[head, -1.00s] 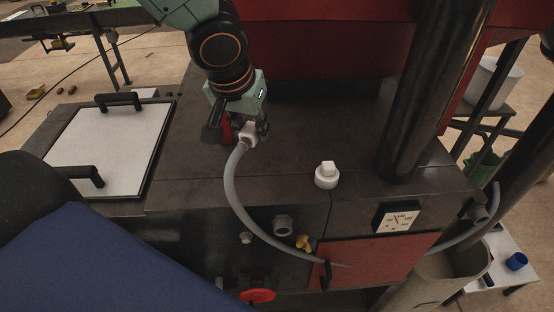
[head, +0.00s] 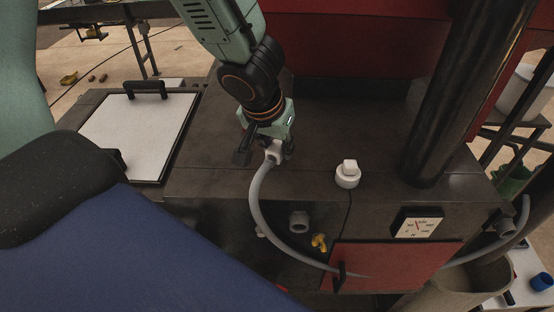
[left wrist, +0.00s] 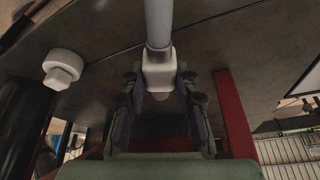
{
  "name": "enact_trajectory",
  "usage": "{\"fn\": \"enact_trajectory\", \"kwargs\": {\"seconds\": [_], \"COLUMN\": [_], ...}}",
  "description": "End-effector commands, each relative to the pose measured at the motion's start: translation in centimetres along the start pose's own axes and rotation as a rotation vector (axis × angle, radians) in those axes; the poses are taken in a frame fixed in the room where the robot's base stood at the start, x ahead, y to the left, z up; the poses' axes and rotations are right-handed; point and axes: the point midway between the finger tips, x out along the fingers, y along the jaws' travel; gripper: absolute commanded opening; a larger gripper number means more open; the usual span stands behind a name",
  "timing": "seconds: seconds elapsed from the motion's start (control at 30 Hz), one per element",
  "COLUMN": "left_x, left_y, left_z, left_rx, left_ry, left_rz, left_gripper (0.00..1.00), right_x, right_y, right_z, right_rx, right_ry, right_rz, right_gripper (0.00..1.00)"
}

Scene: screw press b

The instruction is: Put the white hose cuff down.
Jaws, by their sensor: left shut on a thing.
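The white hose cuff (head: 273,152) is on the end of a grey hose (head: 257,202). My left gripper (head: 276,147) is shut on the cuff, over the dark machine top (head: 220,175). In the left wrist view the cuff (left wrist: 159,73) sits between the two fingers of my left gripper (left wrist: 160,100), with the hose running up from it. I cannot tell whether the cuff touches the top. The hose hangs over the front edge and curves right past the red panel. My right gripper is not in view.
A white capped fitting (head: 347,174) stands on the top to the right. A thick black column (head: 455,100) rises beyond it. A white-topped hatch (head: 140,130) with black handles lies left.

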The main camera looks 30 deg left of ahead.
Motion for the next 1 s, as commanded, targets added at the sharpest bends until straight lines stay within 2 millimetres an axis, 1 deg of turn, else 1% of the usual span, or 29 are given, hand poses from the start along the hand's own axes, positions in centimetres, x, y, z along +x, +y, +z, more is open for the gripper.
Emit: {"fn": "enact_trajectory", "kwargs": {"seconds": [0.2, 0.3, 0.63, 0.87, 0.9, 1.0], "left_x": [2.7, 3.4, 3.4, 3.9, 3.8, 3.8], "left_y": [-0.1, 0.0, 0.0, 0.0, 0.0, 0.0], "left_z": [1.0, 1.2, 1.2, 1.4, 1.4, 1.4], "left_rx": [0.001, 0.001, 0.000, 0.000, 0.000, 0.000], "left_ry": [-0.001, 0.000, 0.001, 0.001, 0.000, 0.000], "left_rz": [0.000, 0.000, 0.000, 0.000, 0.000, 0.000], "left_gripper": [0.00, 0.00, 0.00, 0.00, 0.31, 0.40], "right_x": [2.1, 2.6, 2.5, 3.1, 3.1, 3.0], "right_y": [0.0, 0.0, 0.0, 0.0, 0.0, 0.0], "right_z": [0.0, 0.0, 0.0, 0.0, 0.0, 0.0], "right_rx": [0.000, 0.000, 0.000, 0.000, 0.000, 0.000], "right_ry": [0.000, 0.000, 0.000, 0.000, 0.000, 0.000], "right_rz": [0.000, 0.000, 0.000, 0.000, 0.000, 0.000], "right_gripper": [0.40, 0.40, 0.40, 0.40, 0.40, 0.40]}}
